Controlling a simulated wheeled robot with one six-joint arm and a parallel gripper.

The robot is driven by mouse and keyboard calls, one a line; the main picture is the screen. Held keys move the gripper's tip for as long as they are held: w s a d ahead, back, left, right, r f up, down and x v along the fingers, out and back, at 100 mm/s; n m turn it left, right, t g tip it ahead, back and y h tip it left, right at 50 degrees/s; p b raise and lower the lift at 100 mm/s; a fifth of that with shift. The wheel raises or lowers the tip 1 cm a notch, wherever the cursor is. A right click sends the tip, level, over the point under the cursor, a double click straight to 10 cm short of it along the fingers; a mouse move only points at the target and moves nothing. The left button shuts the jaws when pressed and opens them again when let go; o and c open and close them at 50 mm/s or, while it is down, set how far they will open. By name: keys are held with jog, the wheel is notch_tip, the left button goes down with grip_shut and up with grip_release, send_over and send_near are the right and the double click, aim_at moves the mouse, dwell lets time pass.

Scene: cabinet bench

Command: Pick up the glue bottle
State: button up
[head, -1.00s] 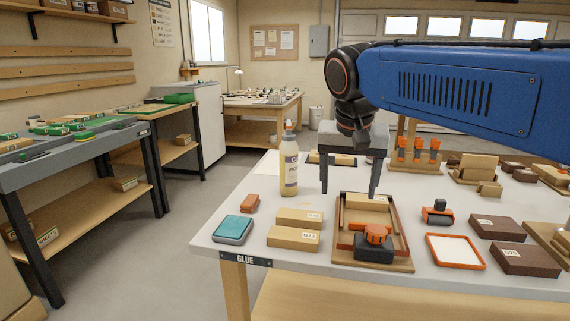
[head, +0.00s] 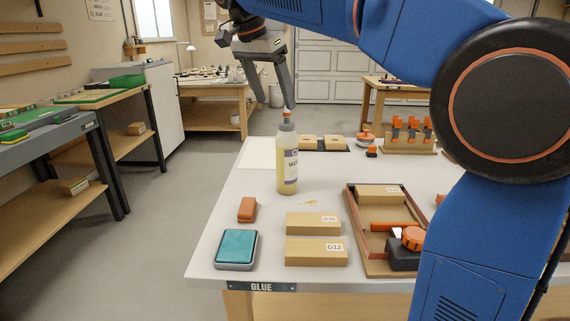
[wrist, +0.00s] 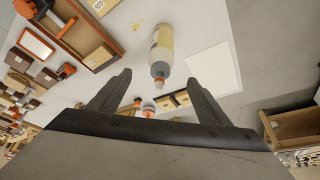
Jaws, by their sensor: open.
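The glue bottle (head: 287,160) stands upright on the white table, with a pale yellow body, a printed label, a grey collar and an orange tip. It also shows in the wrist view (wrist: 161,52), its tip pointing toward my open jaws. My gripper (head: 286,92) is above the table, just over and behind the bottle's top in the head view. It is open and empty; both fingers show in the wrist view (wrist: 160,90). The bottle is apart from the fingers in the wrist view.
An orange block (head: 247,209), a teal-topped box (head: 237,249) and cardboard boxes (head: 316,252) lie in front of the bottle. A wooden tray (head: 364,264) with a clamp is at right. A white sheet (head: 262,153) lies behind left.

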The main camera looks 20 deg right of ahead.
aim_at(287, 140)
jog(key=x, duration=1.5)
jog(key=shift+a, duration=0.1)
grip_shut()
